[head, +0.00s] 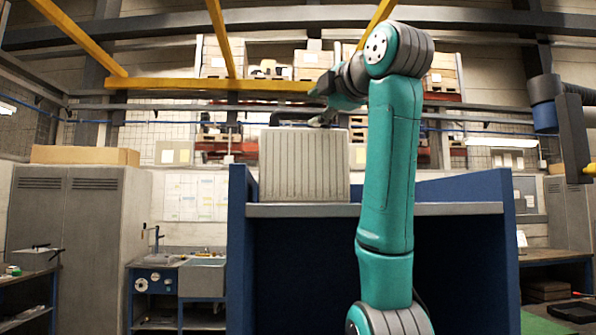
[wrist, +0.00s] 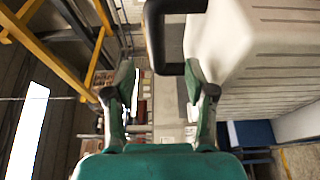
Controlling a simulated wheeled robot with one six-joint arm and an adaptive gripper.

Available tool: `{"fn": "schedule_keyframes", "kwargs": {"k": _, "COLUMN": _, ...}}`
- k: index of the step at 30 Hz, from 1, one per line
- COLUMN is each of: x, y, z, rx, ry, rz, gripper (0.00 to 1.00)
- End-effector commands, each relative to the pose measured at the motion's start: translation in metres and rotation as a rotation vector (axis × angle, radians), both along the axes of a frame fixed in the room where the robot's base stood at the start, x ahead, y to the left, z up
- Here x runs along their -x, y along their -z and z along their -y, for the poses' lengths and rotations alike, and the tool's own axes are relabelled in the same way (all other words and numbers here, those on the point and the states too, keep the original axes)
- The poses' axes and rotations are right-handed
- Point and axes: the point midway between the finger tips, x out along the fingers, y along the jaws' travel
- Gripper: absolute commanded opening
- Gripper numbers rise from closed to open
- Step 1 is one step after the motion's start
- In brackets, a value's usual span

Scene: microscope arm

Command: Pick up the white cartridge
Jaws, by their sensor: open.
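The white cartridge (head: 305,168) is a ribbed, box-shaped block standing upright on the grey shelf top (head: 430,209) of a blue unit. Its black handle (wrist: 153,38) shows large at the top of the wrist view, joined to the cartridge's pale body (wrist: 255,55) on the right. My gripper (head: 322,108) is at the cartridge's top in the head view. In the wrist view its two fingers (wrist: 159,80) are apart with nothing held. Part of the handle appears between the fingertips, and the right fingertip overlaps its end. I cannot tell whether they touch.
Blue side panels (head: 238,250) flank the shelf top. The shelf right of the cartridge looks clear, partly hidden behind my arm. Yellow overhead beams (head: 200,84) cross above. A dark blue and grey jointed machine (head: 565,120) hangs at the far right.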

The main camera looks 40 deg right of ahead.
Motion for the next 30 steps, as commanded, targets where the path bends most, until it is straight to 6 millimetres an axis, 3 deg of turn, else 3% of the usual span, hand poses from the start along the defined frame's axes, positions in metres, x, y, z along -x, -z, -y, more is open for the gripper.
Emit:
{"fn": "schedule_keyframes", "kwargs": {"k": 3, "x": -0.018, "y": 0.0, "z": 0.005, "rx": -0.001, "ry": -0.001, "rz": -0.002, "gripper": 0.55}}
{"fn": "schedule_keyframes", "kwargs": {"k": 13, "x": -0.043, "y": -0.001, "z": 0.01, "rx": -0.001, "ry": -0.001, "rz": -0.002, "gripper": 0.55}}
{"fn": "schedule_keyframes", "kwargs": {"k": 21, "x": -0.077, "y": -0.005, "z": 0.019, "rx": -0.001, "ry": 0.0, "rz": -0.002, "gripper": 0.55}}
{"fn": "schedule_keyframes", "kwargs": {"k": 30, "x": -0.084, "y": -0.005, "z": 0.021, "rx": 0.001, "ry": 0.0, "rz": 0.0, "gripper": 0.55}}
